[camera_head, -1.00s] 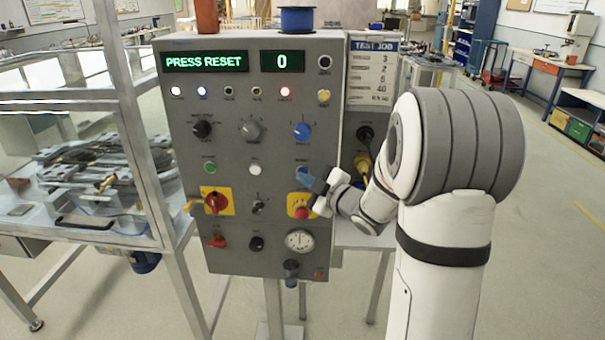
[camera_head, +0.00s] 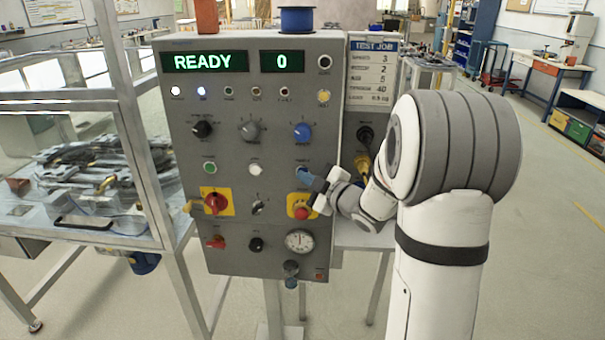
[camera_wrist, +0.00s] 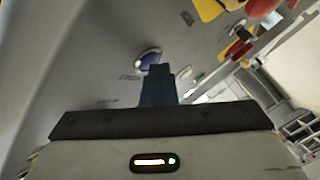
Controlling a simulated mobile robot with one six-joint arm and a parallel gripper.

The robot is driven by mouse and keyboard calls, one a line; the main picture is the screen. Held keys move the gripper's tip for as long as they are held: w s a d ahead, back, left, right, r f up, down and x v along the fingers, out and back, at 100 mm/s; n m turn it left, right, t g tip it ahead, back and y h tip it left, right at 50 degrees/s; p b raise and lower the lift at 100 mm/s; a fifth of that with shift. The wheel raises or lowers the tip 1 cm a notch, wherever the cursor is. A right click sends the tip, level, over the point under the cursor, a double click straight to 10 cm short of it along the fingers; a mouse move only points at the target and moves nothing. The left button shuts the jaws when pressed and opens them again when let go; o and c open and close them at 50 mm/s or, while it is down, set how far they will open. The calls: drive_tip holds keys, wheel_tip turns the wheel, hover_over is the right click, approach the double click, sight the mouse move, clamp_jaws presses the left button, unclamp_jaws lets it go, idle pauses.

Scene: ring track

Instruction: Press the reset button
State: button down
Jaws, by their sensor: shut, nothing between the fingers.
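The grey control panel (camera_head: 228,245) stands upright ahead of me. Its left display (camera_head: 206,62) reads READY and its right display (camera_head: 283,61) reads 0. The blue reset button (camera_head: 301,170) is on the right side of the panel, above the red emergency stop. My gripper (camera_head: 309,179) is shut and empty, its blue fingertips right at the button. In the wrist view the button (camera_wrist: 148,57) shows as a blue cap with a pale rim, just beyond the shut fingertips (camera_wrist: 158,70), which hide part of it. I cannot tell whether they touch it.
A red emergency stop (camera_head: 302,212) on a yellow plate sits just below my gripper. Knobs and a round gauge (camera_head: 299,241) are nearby. A glazed machine enclosure (camera_head: 75,185) stands at left. A test job card (camera_head: 373,75) is at the panel's right.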

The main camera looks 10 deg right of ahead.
drive_tip(key=shift+s+a+b, duration=0.2)
drive_tip(key=shift+s+b, duration=0.2)
drive_tip(key=shift+s, duration=0.35)
drive_tip(key=shift+s, duration=0.1)
drive_tip(key=s, duration=0.1)
drive_tip(key=s+a+b, duration=0.1)
drive_tip(key=s, duration=0.2)
drive_tip(key=shift+s+a, duration=0.3)
drive_tip(key=shift+d, duration=0.1)
idle(0.4)
